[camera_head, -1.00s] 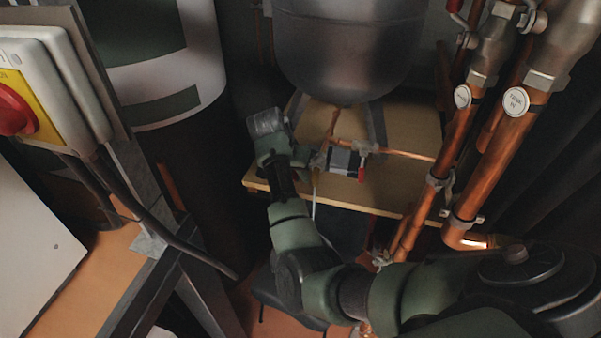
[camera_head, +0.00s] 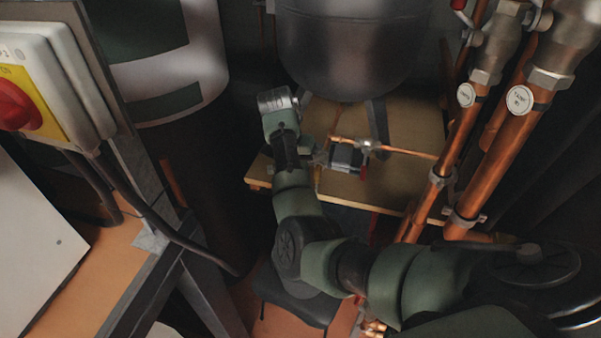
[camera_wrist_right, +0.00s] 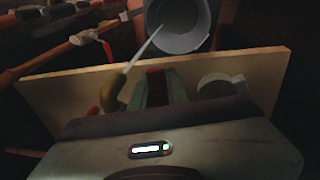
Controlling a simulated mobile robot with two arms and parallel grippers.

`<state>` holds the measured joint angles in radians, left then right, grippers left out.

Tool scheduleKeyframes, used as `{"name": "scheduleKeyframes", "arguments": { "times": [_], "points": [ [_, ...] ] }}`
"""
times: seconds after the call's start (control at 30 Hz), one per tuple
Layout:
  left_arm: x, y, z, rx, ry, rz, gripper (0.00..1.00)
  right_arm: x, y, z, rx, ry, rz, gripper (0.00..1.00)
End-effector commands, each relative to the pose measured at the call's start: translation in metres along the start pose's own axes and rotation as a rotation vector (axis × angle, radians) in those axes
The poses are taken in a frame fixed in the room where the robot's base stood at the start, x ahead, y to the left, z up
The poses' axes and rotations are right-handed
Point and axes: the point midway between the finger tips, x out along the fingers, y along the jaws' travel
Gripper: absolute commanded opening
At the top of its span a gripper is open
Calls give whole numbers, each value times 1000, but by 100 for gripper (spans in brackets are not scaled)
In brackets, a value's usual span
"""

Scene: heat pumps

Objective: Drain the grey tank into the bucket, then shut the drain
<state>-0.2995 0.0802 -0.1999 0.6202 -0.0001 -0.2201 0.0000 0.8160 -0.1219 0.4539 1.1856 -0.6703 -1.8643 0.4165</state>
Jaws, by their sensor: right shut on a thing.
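The grey tank (camera_head: 352,45) hangs at the top of the head view, above a wooden board (camera_head: 410,125). A copper pipe with the drain valve (camera_head: 365,147) runs below the tank. My right arm reaches in from the right and bends up to this valve. In the right wrist view my right gripper (camera_wrist_right: 155,90) is shut on the red lever (camera_wrist_right: 155,76), which shows between its fingers. A brass spout (camera_wrist_right: 113,90) is beside it. A pale stream runs from there into the grey bucket (camera_wrist_right: 180,35). The bucket's fill level cannot be told. My left gripper is not in view.
Thick copper pipes (camera_head: 490,145) with round white tags stand right of the board. A metal frame with a red rotary switch (camera_head: 20,105) and a hanging black cable (camera_head: 160,215) is at the left. A white cylinder (camera_head: 160,60) stands behind it.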

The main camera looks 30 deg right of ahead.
Motion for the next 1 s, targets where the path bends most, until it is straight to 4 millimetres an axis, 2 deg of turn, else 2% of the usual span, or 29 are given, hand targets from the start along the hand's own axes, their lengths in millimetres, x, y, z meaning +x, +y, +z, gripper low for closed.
{"name": "scheduleKeyframes", "arguments": {
  "times": [0.03,0.1,0.47,0.57,0.77,0.83,1.0],
  "points": [
    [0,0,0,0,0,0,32,5,0,4,-4,-12,5,21],
    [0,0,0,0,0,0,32,4,0,4,-4,-11,5,37],
    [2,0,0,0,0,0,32,-1,0,1,-1,-1,1,37],
    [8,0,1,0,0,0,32,-12,-1,0,-1,0,0,37],
    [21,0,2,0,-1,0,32,-46,-2,1,-1,-1,-1,37],
    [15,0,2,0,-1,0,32,-62,-2,2,-3,-5,-3,37],
    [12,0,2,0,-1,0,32,-74,-1,2,-3,-7,1,37]
  ]
}}
